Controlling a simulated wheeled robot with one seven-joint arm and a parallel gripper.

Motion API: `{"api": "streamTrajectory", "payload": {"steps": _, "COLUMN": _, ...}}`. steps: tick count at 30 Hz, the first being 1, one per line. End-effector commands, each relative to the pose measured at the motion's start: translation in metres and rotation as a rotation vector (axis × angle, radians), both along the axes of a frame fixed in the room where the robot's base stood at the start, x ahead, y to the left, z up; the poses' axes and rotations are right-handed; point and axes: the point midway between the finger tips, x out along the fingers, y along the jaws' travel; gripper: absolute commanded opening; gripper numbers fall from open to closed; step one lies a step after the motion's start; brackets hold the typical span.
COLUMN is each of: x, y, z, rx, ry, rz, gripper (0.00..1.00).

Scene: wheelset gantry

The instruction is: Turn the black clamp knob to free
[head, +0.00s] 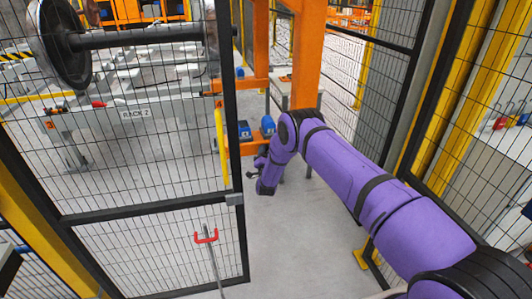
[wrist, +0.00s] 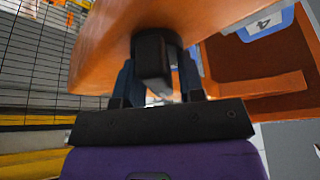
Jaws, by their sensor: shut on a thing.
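The black clamp knob (wrist: 153,55) sits under an orange part (wrist: 105,35) in the wrist view. My gripper (wrist: 157,78) has one dark finger on each side of the knob and is shut on it. In the head view my gripper (head: 256,172) is a small dark shape at the end of my purple arm, beside the orange post. The knob cannot be made out in the head view. The wrist view does not show clearly which way the knob is turned.
An orange post (head: 307,55) rises behind my wrist. Blue items (head: 245,130) sit on an orange shelf to its left. A mesh gate with a black frame (head: 240,215) stands left, mesh panels right.

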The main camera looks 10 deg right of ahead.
Motion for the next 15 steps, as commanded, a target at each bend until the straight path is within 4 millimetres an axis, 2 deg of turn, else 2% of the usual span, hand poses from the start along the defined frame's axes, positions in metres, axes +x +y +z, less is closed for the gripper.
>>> {"api": "streamTrajectory", "payload": {"steps": 15, "x": -0.0005, "y": 0.0026, "z": 0.0001, "rx": -0.476, "ry": 0.001, "rz": 0.002, "gripper": 0.12}}
